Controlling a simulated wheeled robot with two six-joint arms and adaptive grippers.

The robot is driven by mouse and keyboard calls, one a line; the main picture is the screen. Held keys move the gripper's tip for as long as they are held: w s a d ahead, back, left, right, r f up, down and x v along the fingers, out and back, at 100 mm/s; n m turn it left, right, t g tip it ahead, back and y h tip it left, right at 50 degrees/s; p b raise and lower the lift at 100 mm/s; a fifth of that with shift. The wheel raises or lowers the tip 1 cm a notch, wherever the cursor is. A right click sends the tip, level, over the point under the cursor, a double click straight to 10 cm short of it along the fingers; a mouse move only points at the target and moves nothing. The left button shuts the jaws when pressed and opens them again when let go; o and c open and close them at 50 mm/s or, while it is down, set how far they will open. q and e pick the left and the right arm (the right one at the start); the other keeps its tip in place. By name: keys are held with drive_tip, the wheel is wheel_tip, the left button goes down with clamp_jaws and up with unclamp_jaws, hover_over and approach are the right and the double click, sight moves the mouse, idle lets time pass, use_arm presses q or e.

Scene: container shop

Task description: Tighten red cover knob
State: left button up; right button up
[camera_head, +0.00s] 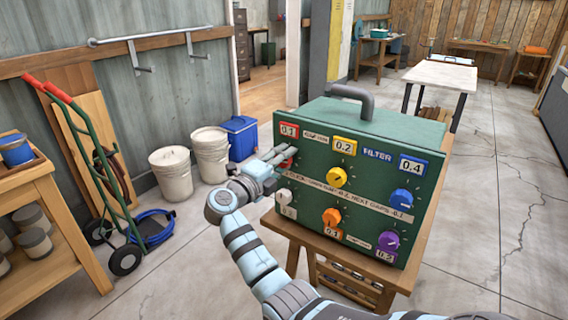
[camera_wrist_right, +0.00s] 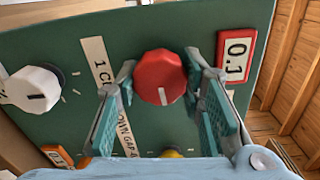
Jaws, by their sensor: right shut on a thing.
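The red cover knob (camera_wrist_right: 160,77) sits on the front of a green filter box (camera_head: 390,150). Its white mark points to the bottom in the wrist view. In the head view the red knob (camera_head: 287,162) is mostly hidden by my gripper, below the red-framed 0.1 label (camera_head: 289,130). My right gripper (camera_head: 279,158) is at the knob. In the wrist view its two teal fingers (camera_wrist_right: 161,82) stand on either side of the knob, shut on it. My left gripper is not in view.
A white knob (camera_wrist_right: 36,88) is beside the red one, with yellow (camera_head: 337,177), orange (camera_head: 331,217), blue (camera_head: 401,198) and purple (camera_head: 386,241) knobs further over. The box stands on a wooden stand (camera_head: 330,249). A hand truck (camera_head: 85,150) and buckets (camera_head: 171,172) stand left.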

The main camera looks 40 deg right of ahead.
drive_tip(key=shift+w+r+m, duration=0.1)
drive_tip(key=shift+r+m, duration=0.05)
drive_tip(key=shift+m, duration=0.25)
drive_tip(key=o, duration=0.9)
drive_tip(key=shift+o, duration=1.4)
drive_tip(key=shift+w+a, duration=0.1)
drive_tip(key=shift+w, duration=0.1)
drive_tip(key=shift+s, duration=0.15)
drive_tip(key=v, duration=1.2)
